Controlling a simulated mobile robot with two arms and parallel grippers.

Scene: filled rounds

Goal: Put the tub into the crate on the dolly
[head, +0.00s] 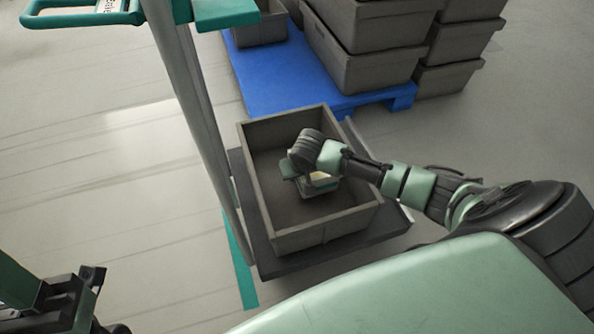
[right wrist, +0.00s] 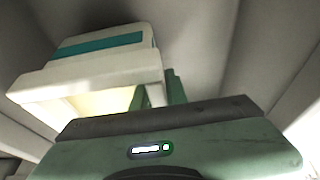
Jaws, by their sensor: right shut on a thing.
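The grey crate (head: 258,190) stands on the dark dolly (head: 390,230), its open top facing up. My right gripper (head: 312,174) reaches down inside the crate walls and is shut on the tub (head: 322,184). The tub is partly hidden by the gripper and wrist. In the right wrist view the tub (right wrist: 105,62) is white with a teal band and sits at the gripper, with the grey crate interior around it. I cannot tell whether it touches the crate floor. My left gripper (head: 88,285) is at the lower left, away from the crate; its jaw opening is unclear.
A blue pallet (head: 265,75) with stacked grey crates (head: 365,65) stands behind the dolly. A grey post (head: 192,100) rises left of the crate, with a teal handle (head: 85,16) at the top. The floor at left is clear.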

